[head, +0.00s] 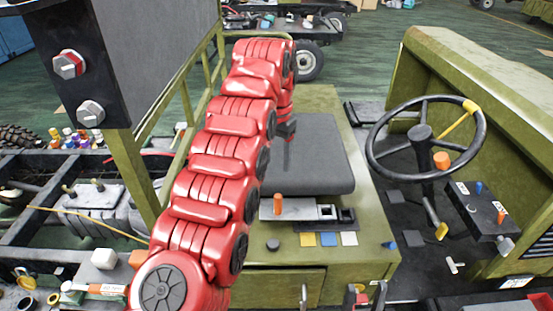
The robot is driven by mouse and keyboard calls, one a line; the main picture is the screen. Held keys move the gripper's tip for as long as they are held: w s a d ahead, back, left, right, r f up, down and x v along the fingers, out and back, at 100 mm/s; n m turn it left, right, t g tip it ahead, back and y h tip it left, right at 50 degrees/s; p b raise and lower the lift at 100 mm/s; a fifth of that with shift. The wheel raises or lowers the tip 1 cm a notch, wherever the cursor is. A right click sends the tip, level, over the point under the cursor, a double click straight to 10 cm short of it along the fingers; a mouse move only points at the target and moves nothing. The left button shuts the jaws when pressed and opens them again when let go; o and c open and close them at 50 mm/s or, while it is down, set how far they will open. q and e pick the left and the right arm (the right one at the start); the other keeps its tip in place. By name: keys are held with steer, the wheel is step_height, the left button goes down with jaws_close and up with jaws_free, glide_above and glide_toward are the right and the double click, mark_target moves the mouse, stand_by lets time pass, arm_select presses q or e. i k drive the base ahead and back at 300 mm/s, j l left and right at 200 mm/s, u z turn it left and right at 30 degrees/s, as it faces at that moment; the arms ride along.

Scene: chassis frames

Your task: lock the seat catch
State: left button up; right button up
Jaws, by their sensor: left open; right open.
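The seat catch (300,210) is a light grey sliding bar with an upright orange knob (277,203), on the front edge of the green seat box. A dark bracket (345,217) sits at its right end. I cannot tell whether the bar is in the bracket. The dark grey seat cushion (325,160) lies flat just behind it. My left gripper (287,132) is over the rear left part of the cushion, behind and apart from the knob, mostly hidden by my red arm. It is open.
A steering wheel (425,140) and a lever box (485,215) stand at the right. A tall dark panel (155,55) on a green post stands at the left.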

mark_target(392, 245)
steer(key=k, duration=1.5)
